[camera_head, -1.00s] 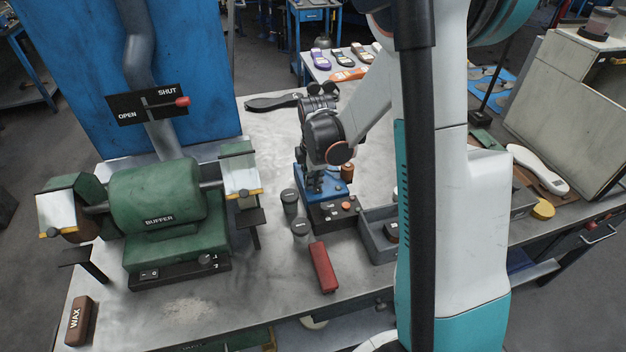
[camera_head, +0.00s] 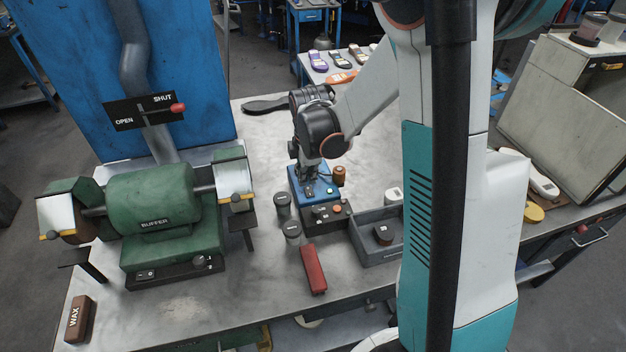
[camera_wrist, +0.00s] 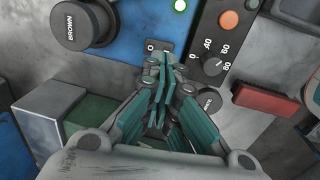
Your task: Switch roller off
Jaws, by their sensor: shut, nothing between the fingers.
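The roller unit is a blue box (camera_head: 321,194) with a black control panel (camera_head: 322,216) in front, at mid-table in the head view. My gripper (camera_head: 310,174) is over the blue box from behind. In the wrist view the blue face (camera_wrist: 130,45) shows a small black switch plate (camera_wrist: 151,46) marked O. My gripper (camera_wrist: 161,62) is shut and empty, its tips over the lower part of this plate and hiding the rest of the switch. I cannot tell whether they touch. A dial (camera_wrist: 212,66) and an orange button (camera_wrist: 229,20) are at right.
A dark knob-like lid marked BROWN (camera_wrist: 82,22) is close left of the gripper. The green buffer (camera_head: 155,210) is at left.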

